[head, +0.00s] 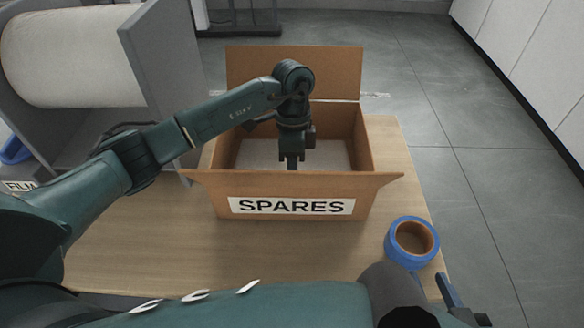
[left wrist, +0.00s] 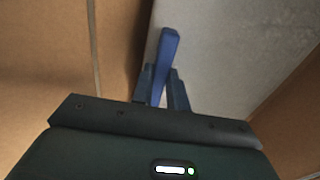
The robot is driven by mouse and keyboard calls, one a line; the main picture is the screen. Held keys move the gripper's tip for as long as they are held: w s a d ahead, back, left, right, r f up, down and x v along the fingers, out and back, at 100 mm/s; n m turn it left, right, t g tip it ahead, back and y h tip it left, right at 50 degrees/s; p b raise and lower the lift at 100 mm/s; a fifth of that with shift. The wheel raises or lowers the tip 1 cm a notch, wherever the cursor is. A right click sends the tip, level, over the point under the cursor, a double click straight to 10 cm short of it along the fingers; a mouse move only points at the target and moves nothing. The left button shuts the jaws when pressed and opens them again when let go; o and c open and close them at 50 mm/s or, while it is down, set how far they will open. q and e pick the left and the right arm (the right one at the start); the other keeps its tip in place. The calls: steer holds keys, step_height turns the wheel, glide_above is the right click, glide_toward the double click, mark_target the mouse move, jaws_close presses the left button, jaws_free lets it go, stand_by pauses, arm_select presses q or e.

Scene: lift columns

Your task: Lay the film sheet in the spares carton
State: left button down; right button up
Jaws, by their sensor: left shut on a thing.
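The open spares carton (head: 196,182) stands on the table with its SPARES label facing me. A pale grey sheet, apparently the film sheet (head: 338,155), lies flat over the carton floor; it also shows in the left wrist view (left wrist: 225,65). My left gripper (head: 292,163) reaches down inside the carton, above the sheet. In the left wrist view its fingers (left wrist: 162,90) are shut on a narrow blue strip (left wrist: 168,48). I cannot tell whether that strip is joined to the sheet. My right gripper (head: 466,303) is open and empty at the bottom right, near the table edge.
A blue tape roll (head: 395,245) lies on the table (head: 150,245) right of the carton's front. A large white film roll (head: 70,55) sits in a grey stand (head: 160,50) at the left. The carton's back flap (head: 300,60) stands up. The table's front left is clear.

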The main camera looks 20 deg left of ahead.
arm_select(q)
steer(key=c, duration=1.4)
jaws_free()
steer(key=shift+f, duration=0.1)
steer(key=p+v, duration=0.1)
steer(key=v, duration=1.1)
arm_select(e)
steer(key=shift+w+a+f+g, duration=0.15)
steer(key=shift+w+a+g, duration=0.05)
steer(key=shift+a+g, duration=0.1)
